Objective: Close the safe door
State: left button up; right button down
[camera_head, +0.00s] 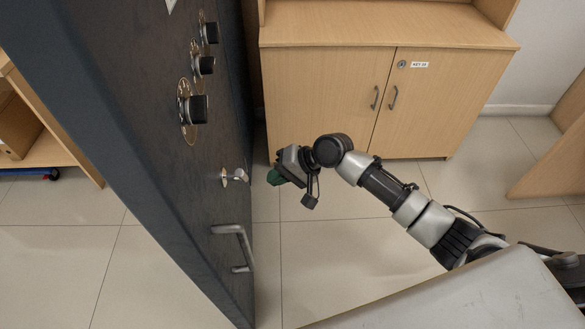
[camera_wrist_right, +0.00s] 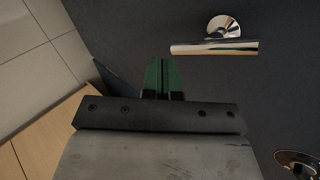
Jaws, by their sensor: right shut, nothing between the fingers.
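The safe door (camera_head: 150,140) is a tall dark slab on the left of the head view, seen at a steep angle. It carries several black dials, a small silver lever (camera_head: 235,177) and a silver bar handle (camera_head: 233,240). My right gripper (camera_head: 274,177) is beside the door face, level with the lever, its green fingertips pointing toward the door. In the right wrist view the green fingers (camera_wrist_right: 163,78) are together and empty, in front of the dark door surface (camera_wrist_right: 120,35). A silver lever (camera_wrist_right: 214,47) is just right of them. Whether the fingertips touch the door I cannot tell. My left gripper is not in view.
A wooden cabinet (camera_head: 425,105) with two doors stands behind my right arm. Wooden furniture (camera_head: 60,150) is at the left and another piece (camera_head: 555,160) at the right. Tiled floor (camera_head: 310,250) is open between the safe door and the cabinet.

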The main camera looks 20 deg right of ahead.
jog(key=a, duration=0.1)
jog(key=w+a, duration=0.1)
jog(key=a, duration=0.2)
jog(key=shift+w+a, duration=0.15)
jog(key=shift+w, duration=0.15)
